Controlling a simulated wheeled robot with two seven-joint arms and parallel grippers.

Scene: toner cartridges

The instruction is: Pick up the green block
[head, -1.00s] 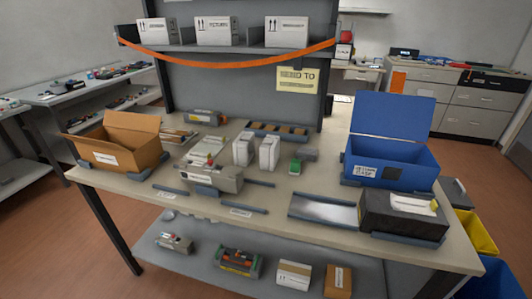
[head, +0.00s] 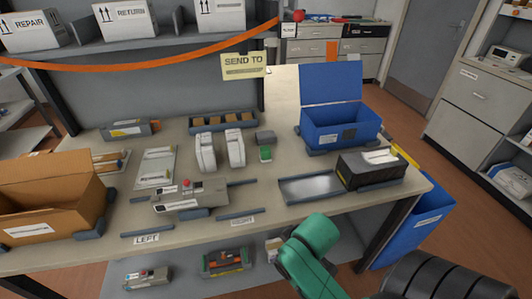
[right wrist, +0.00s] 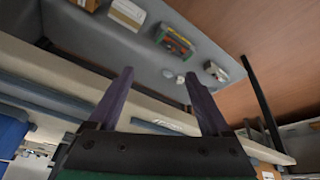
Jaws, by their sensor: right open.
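In that view the fingers are by the table's front edge, with the lower shelf beyond; the green block does not show there. In the head view my right arm comes in at the bottom right, in front of the table and well short of the block. My left gripper is not in view.
A metal tray (head: 311,189), a black box (head: 371,172) and an open blue bin (head: 341,136) stand on the right. A grey device (head: 189,196) and a cardboard box (head: 50,204) are on the left. The lower shelf (head: 182,273) holds several items.

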